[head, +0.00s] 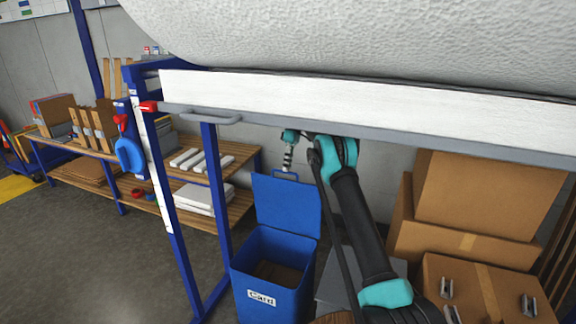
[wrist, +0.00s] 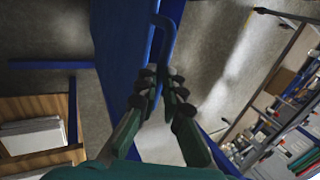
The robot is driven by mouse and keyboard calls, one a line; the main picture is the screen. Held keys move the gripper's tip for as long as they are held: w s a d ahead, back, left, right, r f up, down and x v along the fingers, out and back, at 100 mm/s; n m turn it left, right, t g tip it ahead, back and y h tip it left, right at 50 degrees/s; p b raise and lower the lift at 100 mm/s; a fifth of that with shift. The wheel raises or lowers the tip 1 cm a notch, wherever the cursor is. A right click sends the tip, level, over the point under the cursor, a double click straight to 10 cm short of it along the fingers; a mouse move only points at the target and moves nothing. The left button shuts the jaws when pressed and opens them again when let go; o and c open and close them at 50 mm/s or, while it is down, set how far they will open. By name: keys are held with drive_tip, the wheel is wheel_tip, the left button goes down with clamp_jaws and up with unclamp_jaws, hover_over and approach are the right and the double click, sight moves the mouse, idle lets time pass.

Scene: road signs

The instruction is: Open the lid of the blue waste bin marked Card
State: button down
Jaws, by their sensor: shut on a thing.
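The blue waste bin (head: 270,301) stands on the floor, with a white label reading "Card" on its front. Its blue lid (head: 287,205) is swung up and stands almost upright at the back, so the bin's mouth is open and brownish contents show inside. My gripper (head: 287,172) is at the top edge of the lid, shut on the lid's blue handle. In the wrist view my gripper (wrist: 158,97) has its dark fingertips closed on the handle (wrist: 174,30), beside the lid panel (wrist: 122,75). The exact finger contact is partly hidden.
Cardboard boxes (head: 482,198) are stacked to the right of the bin. A blue frame post (head: 215,190) stands close to its left, and a white-faced beam (head: 360,100) crosses above. A wooden shelf (head: 235,205) stands behind left. Floor at front left is clear.

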drive_tip(key=shift+w+d+f, duration=0.25)
drive_tip(key=shift+w+f, duration=0.05)
drive_tip(key=shift+f, duration=0.2)
drive_tip(key=shift+w+d+f, duration=0.25)
drive_tip(key=shift+f, duration=0.25)
drive_tip(key=c, duration=1.3)
unclamp_jaws()
drive_tip(key=shift+w+f, duration=0.15)
drive_tip(key=shift+f, duration=0.1)
drive_tip(key=shift+c, duration=1.4)
drive_tip(key=shift+a+r, duration=0.2)
drive_tip(key=shift+r, duration=0.1)
wheel_tip(320, 180, up, 10)
drive_tip(key=shift+f, duration=0.2)
drive_tip(key=shift+d, duration=0.1)
